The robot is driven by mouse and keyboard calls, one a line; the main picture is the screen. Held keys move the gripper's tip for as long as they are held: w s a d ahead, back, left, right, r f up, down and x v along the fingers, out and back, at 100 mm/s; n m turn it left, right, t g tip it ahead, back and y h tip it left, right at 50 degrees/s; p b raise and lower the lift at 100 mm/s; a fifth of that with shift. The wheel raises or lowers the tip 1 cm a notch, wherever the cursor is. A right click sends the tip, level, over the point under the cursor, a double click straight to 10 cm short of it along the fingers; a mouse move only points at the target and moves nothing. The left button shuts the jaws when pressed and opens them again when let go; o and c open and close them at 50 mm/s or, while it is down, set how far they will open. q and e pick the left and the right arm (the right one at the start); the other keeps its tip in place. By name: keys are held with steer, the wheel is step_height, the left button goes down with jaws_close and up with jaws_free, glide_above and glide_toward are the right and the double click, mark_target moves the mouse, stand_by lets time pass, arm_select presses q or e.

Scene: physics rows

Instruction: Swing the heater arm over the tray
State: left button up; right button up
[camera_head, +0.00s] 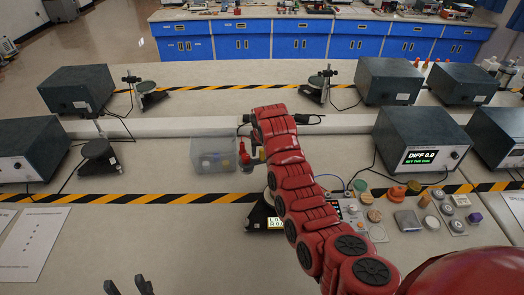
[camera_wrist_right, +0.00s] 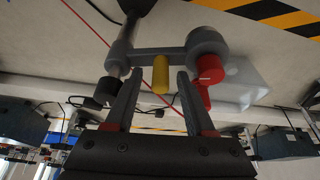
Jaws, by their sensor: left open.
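The heater arm (camera_wrist_right: 160,55) shows in the right wrist view as a grey bar with a round grey head, a red knob (camera_wrist_right: 207,72) and a yellow handle (camera_wrist_right: 160,74). My right gripper (camera_wrist_right: 157,80) is open, with its fingertips on either side of the yellow handle and gaps visible. In the head view my red right arm hides most of the heater; its red knob (camera_head: 243,152) shows left of the arm. My left gripper (camera_head: 130,285) is open and empty at the bottom edge. I cannot clearly identify the tray; a dark device with a lit display (camera_head: 274,223) is partly hidden by my arm.
A clear box (camera_head: 213,156) stands left of the heater. A grey instrument (camera_head: 420,140) reading "DIFF 0.0" stands to the right, with several small weights and parts (camera_head: 407,220) before it. Striped tape (camera_head: 150,198) and cables cross the bench. The front left bench is mostly clear.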

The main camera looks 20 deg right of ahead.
jaws_close()
stand_by(1.3)
